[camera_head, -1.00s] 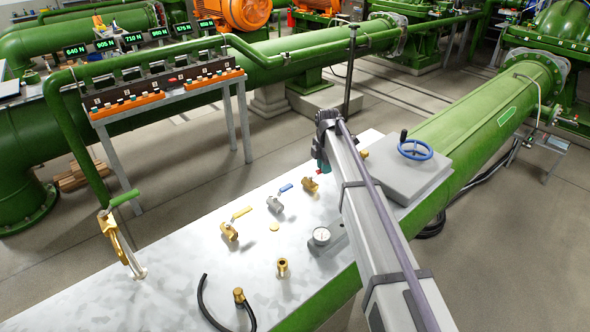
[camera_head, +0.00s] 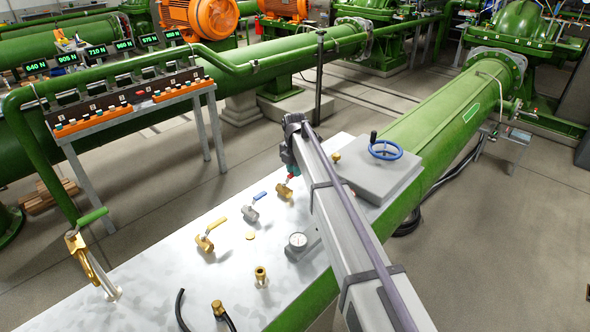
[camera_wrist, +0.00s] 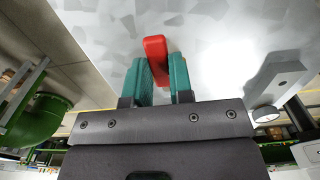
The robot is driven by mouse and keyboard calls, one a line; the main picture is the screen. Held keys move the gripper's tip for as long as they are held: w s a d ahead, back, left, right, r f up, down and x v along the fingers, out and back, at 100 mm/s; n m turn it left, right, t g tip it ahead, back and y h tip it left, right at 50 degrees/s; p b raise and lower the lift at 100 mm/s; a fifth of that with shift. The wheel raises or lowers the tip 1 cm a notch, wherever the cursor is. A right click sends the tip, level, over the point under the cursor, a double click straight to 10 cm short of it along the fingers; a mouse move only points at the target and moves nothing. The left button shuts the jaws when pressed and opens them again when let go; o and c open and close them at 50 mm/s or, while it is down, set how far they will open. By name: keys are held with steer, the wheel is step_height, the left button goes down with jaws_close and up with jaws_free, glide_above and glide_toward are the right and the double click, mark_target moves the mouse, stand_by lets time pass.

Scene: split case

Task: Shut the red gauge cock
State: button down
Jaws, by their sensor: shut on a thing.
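The red gauge cock (camera_head: 283,190) has a brass body and a red handle, and stands at the far end of the row of cocks on the pale bench top. Its handle (camera_wrist: 155,49) shows in the wrist view as a red bar reaching between and beyond the teal fingers. My gripper (camera_wrist: 160,60) is shut on this handle. In the head view my own wrist and arm hide most of the grip, so only a little red shows beside my gripper (camera_head: 289,166). The cock's body is not clear in the wrist view.
A blue-handled cock (camera_head: 251,212) and a yellow-handled cock (camera_head: 205,242) stand nearby on the bench top (camera_head: 150,262). A pressure gauge (camera_head: 298,241) and a grey box with a blue handwheel (camera_head: 385,149) lie to the right. Brass fittings and a black hose lie nearer.

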steer(key=c, duration=1)
jaws_free()
step_height(320, 180, up, 11)
steer(key=p, duration=1.1)
steer(key=shift+f, duration=0.15)
